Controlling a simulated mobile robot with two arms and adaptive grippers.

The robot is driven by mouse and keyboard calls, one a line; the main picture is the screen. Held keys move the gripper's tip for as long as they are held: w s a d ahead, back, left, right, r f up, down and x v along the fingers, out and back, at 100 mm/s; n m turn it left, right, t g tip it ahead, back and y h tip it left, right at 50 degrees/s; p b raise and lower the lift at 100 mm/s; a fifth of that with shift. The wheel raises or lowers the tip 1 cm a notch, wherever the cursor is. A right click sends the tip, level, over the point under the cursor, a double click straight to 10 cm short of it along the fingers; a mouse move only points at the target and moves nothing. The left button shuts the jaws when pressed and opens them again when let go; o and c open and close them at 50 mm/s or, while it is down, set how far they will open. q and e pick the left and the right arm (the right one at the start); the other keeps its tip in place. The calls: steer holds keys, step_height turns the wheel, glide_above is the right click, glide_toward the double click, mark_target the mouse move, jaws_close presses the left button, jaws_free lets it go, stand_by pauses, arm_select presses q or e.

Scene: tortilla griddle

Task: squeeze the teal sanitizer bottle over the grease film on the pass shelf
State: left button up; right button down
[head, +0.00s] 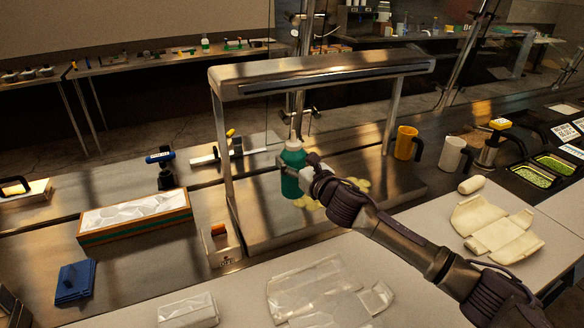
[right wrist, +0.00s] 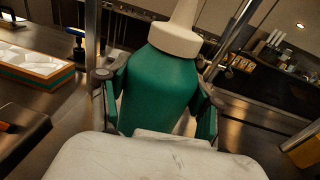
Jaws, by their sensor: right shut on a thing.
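The teal sanitizer bottle (head: 292,168) has a pale cap and nozzle pointing up. My right gripper (head: 296,174) is shut around its body. In the right wrist view the bottle (right wrist: 160,92) fills the middle, with a finger (right wrist: 108,100) on each side. The bottle stands upright, slightly tilted in the wrist view, over the pass shelf (head: 270,230). I cannot tell whether its base touches the shelf. Yellowish grease film (head: 362,185) shows as blotches on the shelf beside and behind my gripper; my arm hides part of it. My left gripper is not in view.
The metal overshelf (head: 320,72) stands on posts around the bottle. Yellow (head: 406,143) and white (head: 453,155) mugs stand to the right. A box with a white liner (head: 135,215) sits left. Plastic-wrapped packs (head: 320,290) and tortilla-like pieces (head: 495,230) lie on the front counter.

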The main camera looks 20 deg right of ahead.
steer(key=shift+w+a+r, duration=0.1)
steer(key=shift+w+a, duration=0.05)
steer(key=shift+w, duration=0.1)
steer(key=shift+s+a+m+b, duration=0.1)
steer(key=shift+a+m+b, duration=0.1)
steer(key=shift+m+b, duration=0.15)
steer(key=s+a+r+m+b, duration=0.2)
steer(key=a+m, duration=0.5)
steer(key=m, duration=1)
steer(key=shift+r, duration=0.5)
steer(key=c, duration=0.8)
jaws_free()
steer(key=shift+s+f, duration=0.1)
steer(key=shift+f, duration=0.05)
jaws_close()
